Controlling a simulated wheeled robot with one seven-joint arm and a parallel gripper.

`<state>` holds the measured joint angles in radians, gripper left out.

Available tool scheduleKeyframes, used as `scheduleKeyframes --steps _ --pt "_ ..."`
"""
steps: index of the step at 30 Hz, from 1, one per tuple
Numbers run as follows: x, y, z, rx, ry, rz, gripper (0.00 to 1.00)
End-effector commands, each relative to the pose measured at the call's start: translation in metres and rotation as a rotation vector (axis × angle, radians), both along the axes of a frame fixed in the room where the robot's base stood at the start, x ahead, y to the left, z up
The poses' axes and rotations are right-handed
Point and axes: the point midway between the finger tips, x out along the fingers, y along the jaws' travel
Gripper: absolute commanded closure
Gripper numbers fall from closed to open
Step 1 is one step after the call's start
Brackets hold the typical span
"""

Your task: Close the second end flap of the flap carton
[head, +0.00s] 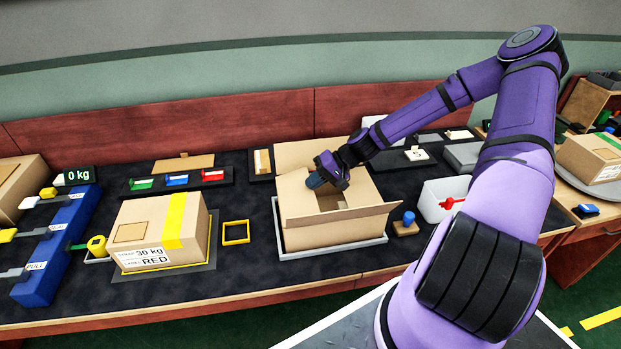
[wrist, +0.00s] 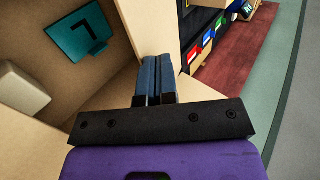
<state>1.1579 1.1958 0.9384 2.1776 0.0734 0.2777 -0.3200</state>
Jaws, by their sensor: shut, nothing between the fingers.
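The flap carton (head: 310,236) is an open brown box on a grey tray (head: 283,255) in mid-table. Its back flap (head: 298,153) stands up behind the opening, and a long flap (head: 350,216) sticks out at the front right. Part of the opening is covered or hidden by my arm, and I cannot tell how each end flap lies. A teal card (wrist: 81,45) and a cream block (wrist: 22,88) lie inside.
A taped carton (head: 150,225) with a 30 kg RED label stands left, next to a yellow frame (head: 236,232). A blue knob (head: 408,218) and a white bin (head: 440,200) are close on the right. Coloured card slots (head: 178,180) lie behind.

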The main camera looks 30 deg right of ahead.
Motion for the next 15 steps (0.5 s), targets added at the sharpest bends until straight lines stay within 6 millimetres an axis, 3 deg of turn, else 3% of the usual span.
scheduleKeyframes --steps 15 --pt "-0.003 -0.01 -0.03 -0.001 0.002 -0.001 1.0"
